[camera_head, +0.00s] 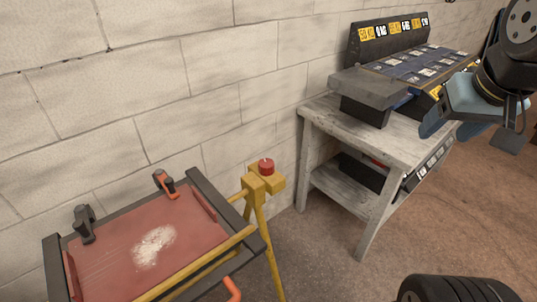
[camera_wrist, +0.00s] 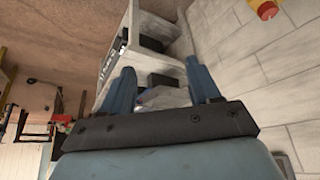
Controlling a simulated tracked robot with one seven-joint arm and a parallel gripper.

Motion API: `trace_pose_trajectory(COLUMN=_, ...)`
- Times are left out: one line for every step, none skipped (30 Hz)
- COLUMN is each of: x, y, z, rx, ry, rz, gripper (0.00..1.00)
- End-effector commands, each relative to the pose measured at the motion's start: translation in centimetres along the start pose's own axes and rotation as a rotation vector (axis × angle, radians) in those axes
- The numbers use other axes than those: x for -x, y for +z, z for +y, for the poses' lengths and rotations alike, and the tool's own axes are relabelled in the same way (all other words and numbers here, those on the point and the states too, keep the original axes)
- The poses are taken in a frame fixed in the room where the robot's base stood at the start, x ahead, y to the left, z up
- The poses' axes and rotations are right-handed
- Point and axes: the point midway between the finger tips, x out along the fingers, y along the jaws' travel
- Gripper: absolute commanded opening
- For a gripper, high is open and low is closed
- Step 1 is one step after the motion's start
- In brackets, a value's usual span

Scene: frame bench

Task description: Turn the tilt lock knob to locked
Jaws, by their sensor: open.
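A red round knob (camera_head: 266,166) sits on top of the yellow post head (camera_head: 262,183) at the right side of the tilted frame. It also shows at the top right edge of the wrist view as a red cap (camera_wrist: 267,9) over yellow, partly cut off. I cannot read any lock mark on it. The frame's red panel (camera_head: 110,250) has a pale powdery patch and dark edges. My gripper (camera_head: 470,125) is at the upper right, well to the right of the knob and apart from it. Its blue fingers (camera_wrist: 161,72) are spread, with nothing held between them.
A grey wooden bench (camera_head: 375,145) stands against the block wall, carrying a dark rack with labelled slots (camera_head: 420,65). A black clamp (camera_head: 84,222) and an orange-handled clamp (camera_head: 165,184) sit on the frame's back edge. Bare floor (camera_head: 320,255) lies between frame and bench.

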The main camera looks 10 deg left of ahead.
Motion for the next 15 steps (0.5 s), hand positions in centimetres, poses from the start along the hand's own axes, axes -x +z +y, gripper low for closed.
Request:
trace_pose_trajectory(x=-0.3, y=-0.6, z=-0.4, rx=0.026, ry=-0.013, rz=-0.014, gripper=0.67)
trace_pose_trajectory(x=-0.5, y=-1.1, z=-0.5, rx=0.046, ry=-0.022, rz=-0.022, gripper=0.69)
trace_pose_trajectory(x=-0.7, y=-1.8, z=-0.8, rx=0.076, ry=-0.035, rz=-0.034, gripper=0.73)
trace_pose_trajectory(x=-1.0, y=-2.3, z=-1.1, rx=0.103, ry=-0.046, rz=-0.045, gripper=0.75)
trace_pose_trajectory(x=-1.3, y=-2.9, z=-1.6, rx=0.131, ry=-0.058, rz=-0.056, gripper=0.75)
trace_pose_trajectory(x=-1.7, y=-3.7, z=-2.2, rx=0.170, ry=-0.074, rz=-0.071, gripper=0.75)
trace_pose_trajectory(x=-2.0, y=-4.3, z=-2.7, rx=0.201, ry=-0.085, rz=-0.083, gripper=0.75)
trace_pose_trajectory(x=-2.4, y=-4.9, z=-3.2, rx=0.231, ry=-0.097, rz=-0.094, gripper=0.75)
trace_pose_trajectory(x=-2.9, y=-5.7, z=-4.0, rx=0.273, ry=-0.112, rz=-0.109, gripper=0.75)
trace_pose_trajectory(x=-3.2, y=-6.2, z=-4.6, rx=0.303, ry=-0.123, rz=-0.119, gripper=0.75)
trace_pose_trajectory(x=-3.6, y=-6.8, z=-5.2, rx=0.333, ry=-0.133, rz=-0.130, gripper=0.75)
trace_pose_trajectory(x=-4.1, y=-7.5, z=-6.1, rx=0.375, ry=-0.146, rz=-0.144, gripper=0.75)
trace_pose_trajectory(x=-4.6, y=-8.0, z=-6.8, rx=0.406, ry=-0.156, rz=-0.154, gripper=0.75)
trace_pose_trajectory(x=-5.0, y=-8.4, z=-7.5, rx=0.438, ry=-0.166, rz=-0.165, gripper=0.75)
trace_pose_trajectory(x=-5.6, y=-9.1, z=-8.4, rx=0.478, ry=-0.178, rz=-0.178, gripper=0.75)
